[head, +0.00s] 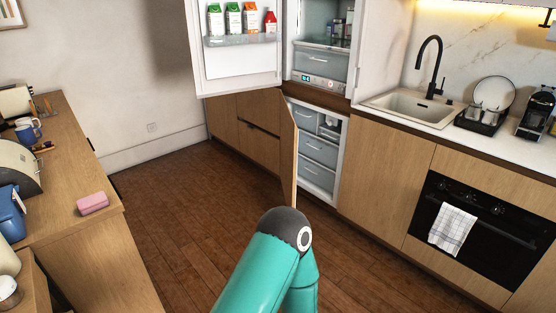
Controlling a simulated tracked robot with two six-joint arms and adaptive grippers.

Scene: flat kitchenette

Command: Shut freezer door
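The freezer (318,148) is the lower compartment of the built-in unit, with several clear-fronted drawers showing. Its wooden freezer door (289,150) stands open, swung out toward me and seen nearly edge-on. Above it, the white-lined fridge door (238,68) is also wide open to the left, with cartons and a red bottle on its shelf. One teal arm of mine with a dark joint rises at the bottom centre, in front of the freezer door's lower end in the picture. Neither gripper shows in the head view.
A counter with sink (408,107), dish rack (480,122) and oven (468,225) runs along the right. A wooden counter (75,160) with a pink sponge (92,204) stands on the left. The wooden floor (180,210) between them is clear.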

